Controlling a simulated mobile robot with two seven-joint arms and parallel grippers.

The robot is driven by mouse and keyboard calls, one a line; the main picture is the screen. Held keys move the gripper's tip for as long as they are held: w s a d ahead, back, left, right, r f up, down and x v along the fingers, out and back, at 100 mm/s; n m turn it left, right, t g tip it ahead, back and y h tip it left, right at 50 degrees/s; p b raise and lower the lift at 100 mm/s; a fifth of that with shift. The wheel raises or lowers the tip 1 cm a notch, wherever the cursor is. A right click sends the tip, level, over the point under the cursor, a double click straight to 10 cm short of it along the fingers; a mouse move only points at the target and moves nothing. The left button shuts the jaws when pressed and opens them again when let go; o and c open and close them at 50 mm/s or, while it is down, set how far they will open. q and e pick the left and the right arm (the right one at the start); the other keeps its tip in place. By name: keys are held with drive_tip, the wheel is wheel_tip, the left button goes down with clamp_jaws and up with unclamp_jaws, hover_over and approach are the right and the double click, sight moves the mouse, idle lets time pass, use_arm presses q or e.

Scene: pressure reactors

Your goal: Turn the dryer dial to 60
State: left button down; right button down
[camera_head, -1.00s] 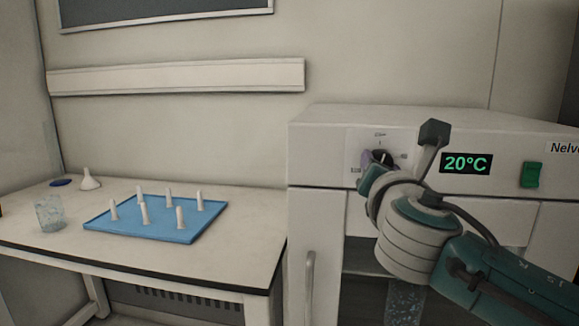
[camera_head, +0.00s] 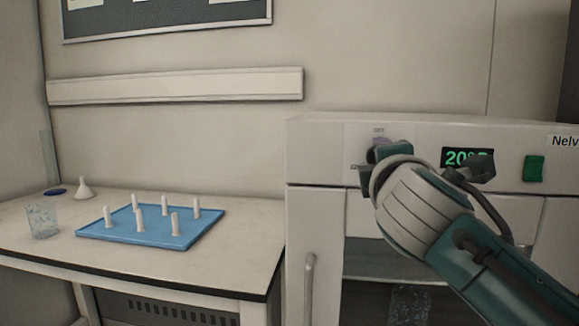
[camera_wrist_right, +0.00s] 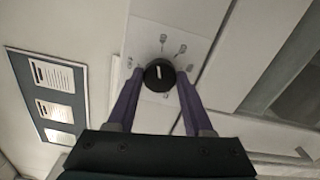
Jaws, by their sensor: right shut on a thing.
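The dryer (camera_head: 320,150) is a white cabinet at the right of the head view. Its green display (camera_head: 458,158) starts with 20; my right wrist covers the rest. The dial shows in the right wrist view as a round black knob (camera_wrist_right: 159,75) with a white pointer line, on a pale plate with several small marks around it. My right gripper (camera_wrist_right: 159,78) has its two purple fingers on either side of the knob, shut on it. In the head view my right gripper (camera_head: 378,152) hides most of the dial. My left gripper is not in view.
A green switch (camera_head: 533,168) sits right of the display. On the left, a table holds a blue tray (camera_head: 190,240) with several white upright pieces, a clear beaker (camera_head: 43,221) and a white funnel (camera_head: 82,188). A noticeboard (camera_head: 170,18) hangs above.

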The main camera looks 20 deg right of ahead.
drive_tip(key=shift+m+b, duration=1.9)
drive_tip(key=shift+m, duration=3.1)
drive_tip(key=shift+c, duration=1.5)
unclamp_jaws()
